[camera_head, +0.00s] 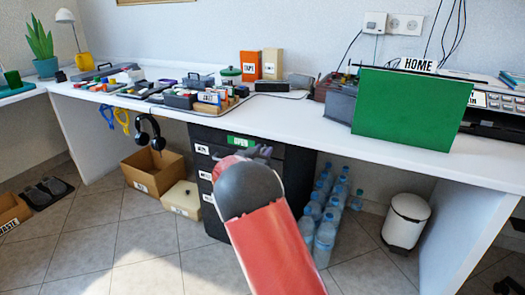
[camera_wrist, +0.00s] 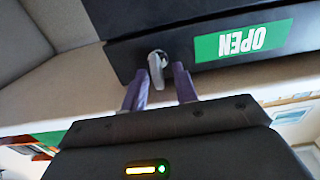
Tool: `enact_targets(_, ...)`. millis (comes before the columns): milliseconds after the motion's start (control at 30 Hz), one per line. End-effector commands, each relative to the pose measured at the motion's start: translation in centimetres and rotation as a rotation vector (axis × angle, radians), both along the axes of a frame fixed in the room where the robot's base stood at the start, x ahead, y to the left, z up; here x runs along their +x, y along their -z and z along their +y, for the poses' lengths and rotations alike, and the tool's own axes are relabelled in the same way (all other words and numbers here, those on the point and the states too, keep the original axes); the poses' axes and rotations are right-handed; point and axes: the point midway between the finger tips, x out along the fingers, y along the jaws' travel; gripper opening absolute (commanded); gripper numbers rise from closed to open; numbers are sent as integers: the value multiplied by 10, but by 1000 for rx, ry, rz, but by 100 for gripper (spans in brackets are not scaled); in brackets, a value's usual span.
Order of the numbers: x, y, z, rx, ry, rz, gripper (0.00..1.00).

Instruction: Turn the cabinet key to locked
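The key (camera_wrist: 157,67) is a small silver-grey piece in the front of the dark cabinet (camera_wrist: 120,50), beside a green OPEN label (camera_wrist: 240,41) that appears upside down in the wrist view. My gripper (camera_wrist: 158,72) is open, with one purple finger on each side of the key. Gaps show between the key and both fingers, so I see no grip on it. In the head view, the black drawer cabinet (camera_head: 297,180) stands under the desk with the green label (camera_head: 240,141) near its top. My gripper (camera_head: 256,152) is at its upper front; my arm hides the key there.
The white desk (camera_head: 290,122) overhangs the cabinet. Water bottles (camera_head: 325,235) stand right of it, with a white bin (camera_head: 405,222) farther right. A cardboard box (camera_head: 150,172) and a cream box (camera_head: 182,199) sit on the floor to the left. The tiled floor in front is clear.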

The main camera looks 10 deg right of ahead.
Motion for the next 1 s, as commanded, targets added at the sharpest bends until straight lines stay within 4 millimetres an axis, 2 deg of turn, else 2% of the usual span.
enact_targets(300,3,0,-2,0,-1,0,29)
enact_targets(533,3,0,-2,1,-1,-1,0)
enact_targets(1000,3,3,-3,49,-1,-35,0)
